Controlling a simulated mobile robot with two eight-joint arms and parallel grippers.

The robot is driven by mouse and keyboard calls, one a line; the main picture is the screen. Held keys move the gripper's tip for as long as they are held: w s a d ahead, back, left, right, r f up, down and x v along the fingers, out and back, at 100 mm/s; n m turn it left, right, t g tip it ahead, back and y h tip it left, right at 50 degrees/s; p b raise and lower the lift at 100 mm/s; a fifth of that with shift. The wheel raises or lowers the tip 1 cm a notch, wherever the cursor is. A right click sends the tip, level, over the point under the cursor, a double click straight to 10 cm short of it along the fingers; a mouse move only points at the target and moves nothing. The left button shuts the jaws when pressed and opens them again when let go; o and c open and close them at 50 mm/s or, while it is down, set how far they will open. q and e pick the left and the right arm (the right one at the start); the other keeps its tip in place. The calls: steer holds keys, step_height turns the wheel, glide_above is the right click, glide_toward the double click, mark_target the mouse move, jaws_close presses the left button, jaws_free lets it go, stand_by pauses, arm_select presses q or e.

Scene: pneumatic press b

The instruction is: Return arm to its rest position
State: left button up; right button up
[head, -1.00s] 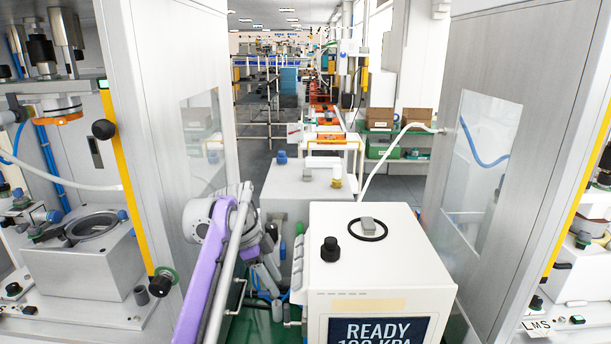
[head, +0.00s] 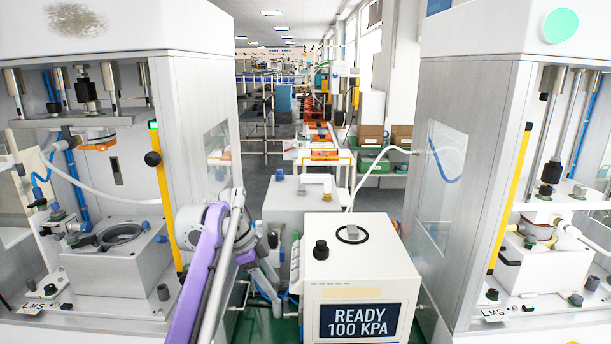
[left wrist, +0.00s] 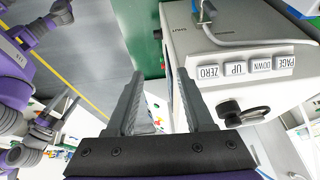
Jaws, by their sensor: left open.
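My left arm, with its purple link, comes in from the lower left in the head view. Its left gripper (head: 268,286) hangs beside the left side of the white control box, partly hidden by the arm. In the left wrist view the left gripper (left wrist: 158,90) has its two grey fingers apart with nothing between them. A purple arm with a small grey gripper (left wrist: 62,108) shows at the left of that view and looks like my right one; its opening is unclear. The right gripper does not show in the head view.
The control box (head: 362,264) reads READY 100 KPA. Press cabinets stand left (head: 190,110) and right (head: 455,105) of it. A grey box (head: 297,200) stands behind it. The left wrist view shows the box's button panel (left wrist: 245,70) close beside the fingers and open floor (left wrist: 85,45).

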arm_select(q)
steer(key=w+d+r+n+t+h, duration=0.1)
steer(key=w+d+r+t+h, duration=0.35)
steer(key=r+t, duration=0.45)
steer(key=s+a+r+n+t+y, duration=0.3)
steer(key=a+r+n+t+y, duration=0.1)
steer(key=a+r+n+t, duration=0.25)
steer(key=s+a+f+n+g+y, duration=0.2)
steer(key=s+a+f+n+y, duration=0.3)
steer(key=s+f, duration=0.45)
steer(key=s+a+f+n+g+y, duration=0.3)
steer(key=s+a+f+n+y, duration=0.15)
steer(key=s+a+f, duration=0.45)
steer(key=s+d+f+g+h, duration=0.2)
steer(key=s+d+f+g, duration=0.1)
steer(key=s+f, duration=0.5)
steer(key=s+d+f+n+g+h+b, duration=0.1)
steer(key=s+d+f+g+h, duration=0.1)
steer(key=s+f, duration=0.6)
steer(key=shift+s+d+f+g, duration=0.25)
steer(key=shift+s+d+g, duration=0.2)
steer(key=shift+s+d, duration=0.5)
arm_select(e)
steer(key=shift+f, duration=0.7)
